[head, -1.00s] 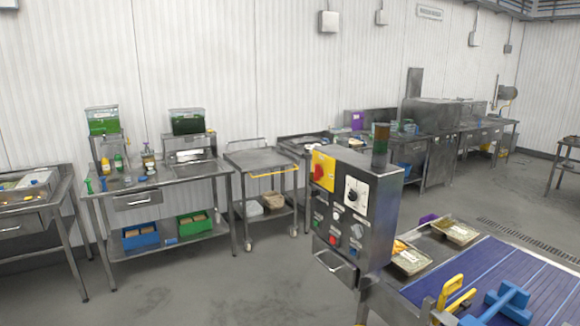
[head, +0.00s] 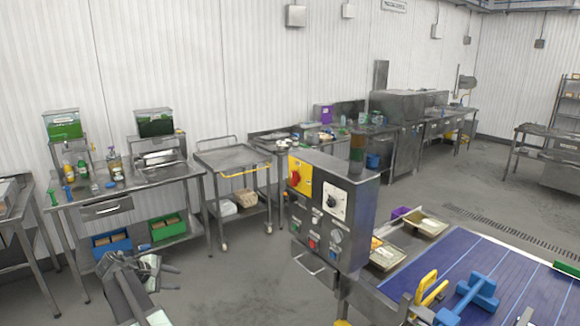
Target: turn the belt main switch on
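The grey belt control box (head: 350,222) stands right of centre, at the near left corner of the blue belt (head: 445,270). On its face a red rotary switch (head: 295,178) sits on a yellow plate (head: 304,172), apparently the main switch; its handle position is too small to read. A black knob on a white plate (head: 334,201) is to its right. My gripper (head: 150,268) is at the lower left, well apart from the box. Its fingers are too unclear to tell open from shut.
Blue and yellow handled tools (head: 470,297) lie at the belt's near end. Trays (head: 422,223) sit beside the belt. A steel trolley (head: 233,160) and a workbench (head: 115,195) stand along the wall. Grey floor lies open between my gripper and the box.

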